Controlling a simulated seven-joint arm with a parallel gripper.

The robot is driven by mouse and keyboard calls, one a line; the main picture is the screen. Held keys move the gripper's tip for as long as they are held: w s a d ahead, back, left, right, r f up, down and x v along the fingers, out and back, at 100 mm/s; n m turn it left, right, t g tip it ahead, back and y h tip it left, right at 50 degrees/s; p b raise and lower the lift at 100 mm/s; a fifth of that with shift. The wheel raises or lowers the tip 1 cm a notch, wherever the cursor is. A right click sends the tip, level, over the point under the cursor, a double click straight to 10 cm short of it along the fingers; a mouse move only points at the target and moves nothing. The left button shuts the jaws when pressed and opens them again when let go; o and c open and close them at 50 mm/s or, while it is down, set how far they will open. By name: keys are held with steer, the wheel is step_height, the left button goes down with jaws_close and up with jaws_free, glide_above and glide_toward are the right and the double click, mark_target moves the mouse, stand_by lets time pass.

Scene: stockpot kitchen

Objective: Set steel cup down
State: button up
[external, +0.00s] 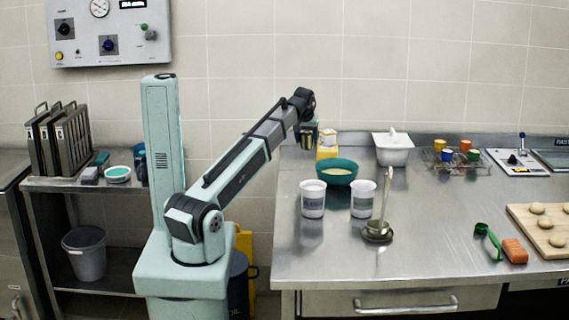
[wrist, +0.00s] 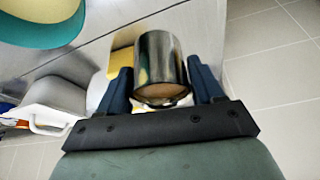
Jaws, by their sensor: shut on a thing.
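The steel cup (wrist: 158,68) is a shiny cylinder between the two blue fingers of my gripper (wrist: 159,72) in the wrist view. The fingers are shut on its sides.
A yellow-and-white object (external: 327,148) stands close to my gripper. A teal bowl (external: 337,178), two white tubs (external: 312,205) and a ladle (external: 380,230) stand in front. A white lidded container (external: 393,150) is to the right. The counter's front middle is clear.

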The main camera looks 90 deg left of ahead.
steer(key=w+d+m+t, duration=0.1)
steer(key=w+d+m, duration=0.15)
steer(key=w, duration=1.05)
steer(key=w+d+m+t+h, duration=0.15)
steer(key=w+d, duration=0.25)
steer(key=w, duration=0.8)
steer(key=w+d+m, duration=0.3)
steer(key=w+d, duration=0.1)
steer(key=w, duration=0.9)
steer(key=f, duration=1)
steer(key=shift+s+a, duration=0.2)
steer(key=shift+s, duration=0.05)
steer(key=shift+f, duration=0.1)
steer(key=o, duration=1.2)
steer(key=v, duration=1.2)
steer(key=shift+d, duration=0.15)
